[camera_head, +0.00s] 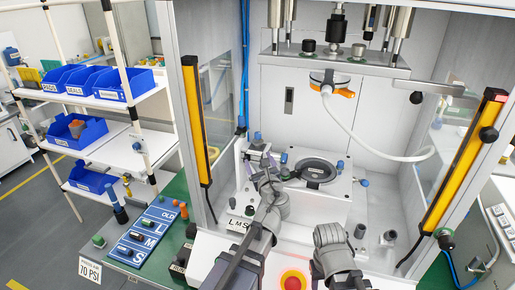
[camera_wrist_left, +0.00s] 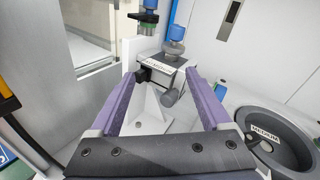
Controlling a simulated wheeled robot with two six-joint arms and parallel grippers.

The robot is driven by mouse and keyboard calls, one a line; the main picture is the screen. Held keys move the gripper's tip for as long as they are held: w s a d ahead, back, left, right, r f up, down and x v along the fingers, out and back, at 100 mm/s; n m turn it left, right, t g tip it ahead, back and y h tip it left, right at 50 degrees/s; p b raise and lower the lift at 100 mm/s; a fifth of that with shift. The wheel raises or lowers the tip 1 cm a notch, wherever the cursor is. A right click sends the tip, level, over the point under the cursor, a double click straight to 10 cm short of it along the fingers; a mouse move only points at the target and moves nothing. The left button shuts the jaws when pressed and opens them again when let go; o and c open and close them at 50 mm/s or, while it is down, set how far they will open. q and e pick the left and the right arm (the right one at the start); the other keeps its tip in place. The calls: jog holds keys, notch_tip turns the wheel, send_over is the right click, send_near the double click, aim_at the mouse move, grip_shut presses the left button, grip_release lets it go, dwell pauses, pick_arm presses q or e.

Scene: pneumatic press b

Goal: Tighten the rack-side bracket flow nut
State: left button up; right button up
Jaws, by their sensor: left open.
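A bracket (camera_wrist_left: 150,72) with a printed label stands on the white press bed in the left wrist view. A silver fitting with a blue top (camera_wrist_left: 176,34) rises from it, and a grey cylinder (camera_wrist_left: 171,97) juts from its near side. I cannot tell for certain which part is the flow nut. In the head view, the bracket (camera_head: 258,149) is at the left of the bed. My left gripper (camera_wrist_left: 156,88) is open, its two purple fingers apart on either side of the view, short of the bracket. It also shows in the head view (camera_head: 262,168), close to the bracket.
A dark round fixture (camera_wrist_left: 275,140) labelled MEDIUM sits right of the left gripper; it is also in the head view (camera_head: 316,170). A white hose (camera_head: 372,138) hangs overhead. A red button (camera_head: 292,281) is in front. Blue bins (camera_head: 122,85) fill the rack at left.

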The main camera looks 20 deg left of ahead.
aim_at(259, 144)
pick_arm(q)
jog(key=shift+w+a+r+m+t+h, duration=0.1)
jog(key=shift+w+a+r+m+t, duration=0.4)
jog(key=shift+w, duration=0.95)
jog(key=shift+w+a+f+m+g+h, duration=0.1)
jog(key=shift+w+a+m, duration=0.2)
jog(key=shift+w+m, duration=0.8)
jog(key=shift+w+a+r+m+t+h, duration=0.1)
jog(key=shift+w+a+r+m+t, duration=0.2)
jog(key=shift+w, duration=1.45)
jog(key=shift+a+f, duration=0.1)
grip_shut()
